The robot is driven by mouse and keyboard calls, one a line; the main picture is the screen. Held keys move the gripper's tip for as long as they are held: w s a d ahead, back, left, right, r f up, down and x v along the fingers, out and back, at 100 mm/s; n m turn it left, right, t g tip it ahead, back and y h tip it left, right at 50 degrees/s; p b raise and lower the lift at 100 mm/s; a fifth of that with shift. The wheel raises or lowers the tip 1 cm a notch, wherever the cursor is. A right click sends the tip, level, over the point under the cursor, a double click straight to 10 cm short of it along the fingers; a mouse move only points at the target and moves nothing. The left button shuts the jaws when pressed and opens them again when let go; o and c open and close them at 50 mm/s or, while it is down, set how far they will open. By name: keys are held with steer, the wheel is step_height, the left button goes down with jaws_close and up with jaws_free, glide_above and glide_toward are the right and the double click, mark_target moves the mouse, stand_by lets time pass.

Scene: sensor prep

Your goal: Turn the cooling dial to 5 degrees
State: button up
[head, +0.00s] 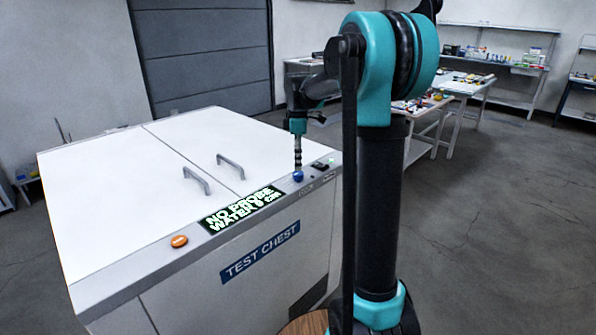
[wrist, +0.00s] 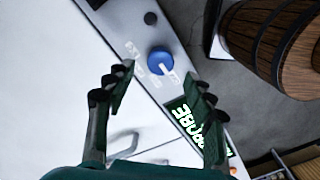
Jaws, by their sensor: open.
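The cooling dial is a blue round knob (head: 298,176) on the front ledge of the white test chest (head: 100,180). In the wrist view the blue dial (wrist: 158,58) shows a white pointer towards the lower right, with small white markings to its left that I cannot read. My gripper (head: 298,152) points down above the dial. In the wrist view its open fingers (wrist: 158,72) stand either side of the dial, with nothing held. I cannot tell whether the fingertips are level with the knob.
A lit display (head: 243,208) on the ledge reads "NO PROBE" and "WATER 9", with the rest unclear. Two lid handles (head: 197,180) stand up. A wooden barrel (wrist: 270,45) stands beside the chest.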

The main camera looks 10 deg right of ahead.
mark_target(298, 173)
steer(key=shift+f, duration=2.3)
steer(key=c, duration=1.2)
